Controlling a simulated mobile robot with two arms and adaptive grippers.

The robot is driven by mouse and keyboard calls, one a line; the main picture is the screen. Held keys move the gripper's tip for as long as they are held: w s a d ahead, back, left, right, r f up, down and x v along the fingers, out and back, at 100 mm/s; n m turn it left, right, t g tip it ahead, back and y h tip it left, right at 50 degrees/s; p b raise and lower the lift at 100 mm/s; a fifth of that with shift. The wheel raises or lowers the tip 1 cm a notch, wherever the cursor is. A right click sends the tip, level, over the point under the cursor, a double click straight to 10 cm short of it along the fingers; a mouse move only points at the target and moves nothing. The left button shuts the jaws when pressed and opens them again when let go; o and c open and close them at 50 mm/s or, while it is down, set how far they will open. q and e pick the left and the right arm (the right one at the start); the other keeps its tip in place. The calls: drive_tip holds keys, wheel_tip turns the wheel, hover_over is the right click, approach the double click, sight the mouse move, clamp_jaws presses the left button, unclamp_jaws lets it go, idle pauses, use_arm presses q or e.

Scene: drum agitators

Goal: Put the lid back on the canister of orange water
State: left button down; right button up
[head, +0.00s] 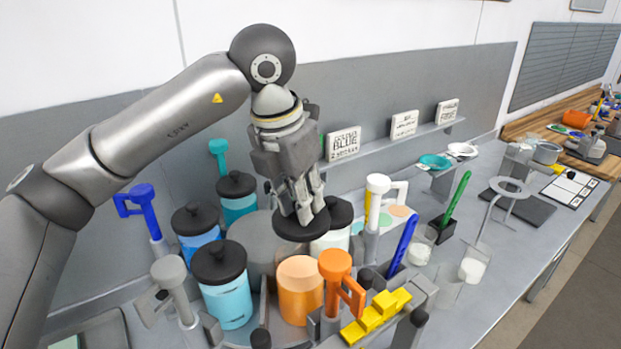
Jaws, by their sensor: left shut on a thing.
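The canister of orange water (300,303) stands upright at the front of the canister group in the head view, with no lid on it. My left gripper (304,219) points down and is shut on a black lid (298,230). The lid shows above and behind the orange canister in the picture, apart from its rim. The gripper fingers hide part of the lid. My right gripper is not in view.
Black-lidded canisters surround the spot: light blue (229,302), blue (196,240), teal (238,207) and white (330,241). An orange-handled tool (337,268) stands close right of the orange canister. Yellow steps (377,317) lie at the front. Free table shows further right.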

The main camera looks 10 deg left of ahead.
sight(298, 224)
use_arm(q)
drive_tip(key=shift+f, duration=0.15)
drive_tip(key=s, duration=0.1)
drive_tip(key=s+b, duration=0.1)
drive_tip(key=s, duration=0.1)
drive_tip(key=shift+s+f, duration=0.1)
drive_tip(key=shift+f, duration=0.25)
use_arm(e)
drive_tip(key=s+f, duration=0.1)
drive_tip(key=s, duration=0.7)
use_arm(q)
drive_tip(key=shift+w+f+b, duration=0.2)
drive_tip(key=shift+w+f, duration=0.1)
drive_tip(key=shift+f, duration=0.25)
drive_tip(key=shift+w+f+b, duration=0.2)
drive_tip(key=shift+w+f, duration=0.05)
drive_tip(key=shift+f, duration=0.3)
drive_tip(key=shift+b+x, duration=1)
drive_tip(key=shift+x, duration=0.2)
drive_tip(key=shift+s+a+f, duration=0.1)
drive_tip(key=shift+s+f, duration=0.1)
drive_tip(key=shift+s, duration=0.05)
drive_tip(key=shift+w+f+b, duration=0.1)
drive_tip(key=shift+b, duration=0.25)
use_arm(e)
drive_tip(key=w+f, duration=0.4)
